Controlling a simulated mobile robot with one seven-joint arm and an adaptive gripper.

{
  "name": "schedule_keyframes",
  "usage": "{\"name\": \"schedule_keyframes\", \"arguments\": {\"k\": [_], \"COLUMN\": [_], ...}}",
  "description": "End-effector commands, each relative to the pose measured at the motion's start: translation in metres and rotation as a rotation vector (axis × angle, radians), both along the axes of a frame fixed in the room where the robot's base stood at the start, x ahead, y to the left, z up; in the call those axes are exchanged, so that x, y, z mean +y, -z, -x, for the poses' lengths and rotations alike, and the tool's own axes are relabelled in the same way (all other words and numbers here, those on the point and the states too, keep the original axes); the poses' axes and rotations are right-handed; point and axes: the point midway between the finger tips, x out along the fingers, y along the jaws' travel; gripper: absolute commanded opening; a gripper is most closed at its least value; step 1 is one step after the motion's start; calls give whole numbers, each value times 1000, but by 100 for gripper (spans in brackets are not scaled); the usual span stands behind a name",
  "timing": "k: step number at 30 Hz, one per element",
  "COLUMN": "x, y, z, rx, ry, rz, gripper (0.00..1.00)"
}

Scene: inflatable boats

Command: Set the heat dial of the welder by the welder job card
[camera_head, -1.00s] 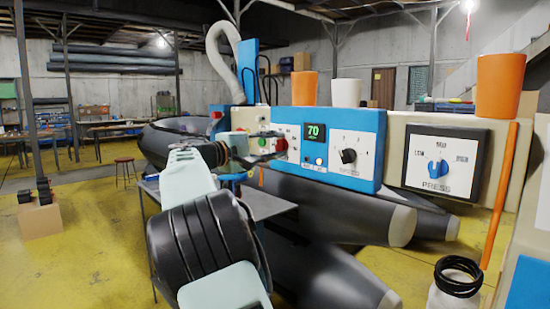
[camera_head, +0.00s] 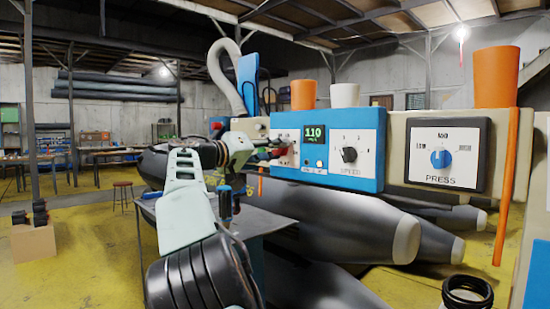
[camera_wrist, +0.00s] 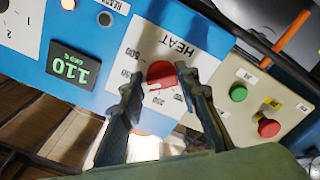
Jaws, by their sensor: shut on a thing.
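The welder's blue panel (camera_head: 365,180) stands right of my gripper (camera_head: 268,153) in the head view. Its green display (camera_head: 314,135) reads 110, also in the wrist view (camera_wrist: 73,68). In the wrist view the red heat dial (camera_wrist: 161,72) sits on a white HEAT plate (camera_wrist: 188,32) with number marks, seen tilted. My gripper (camera_wrist: 160,80) is shut on this dial, one dark finger on each side. The fingers hide part of the scale, and I cannot read the dial's exact setting. I cannot make out a job card.
The black SPEED dial (camera_head: 349,154) and blue PRESS dial (camera_head: 439,158) are to the right. Green (camera_wrist: 238,93) and red (camera_wrist: 268,128) buttons sit on the cream panel beside the heat plate. Dark inflatable tubes (camera_head: 340,220) lie below the panel.

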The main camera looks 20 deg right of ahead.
Motion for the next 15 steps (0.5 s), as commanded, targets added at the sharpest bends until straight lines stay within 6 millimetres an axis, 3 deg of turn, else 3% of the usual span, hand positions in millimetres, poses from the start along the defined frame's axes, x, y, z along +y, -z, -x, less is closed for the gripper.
{"name": "schedule_keyframes", "arguments": {"k": [15], "x": [0], "y": [0], "z": [0], "rx": [-196], "ry": [-1], "rz": [-68], "gripper": [5]}}
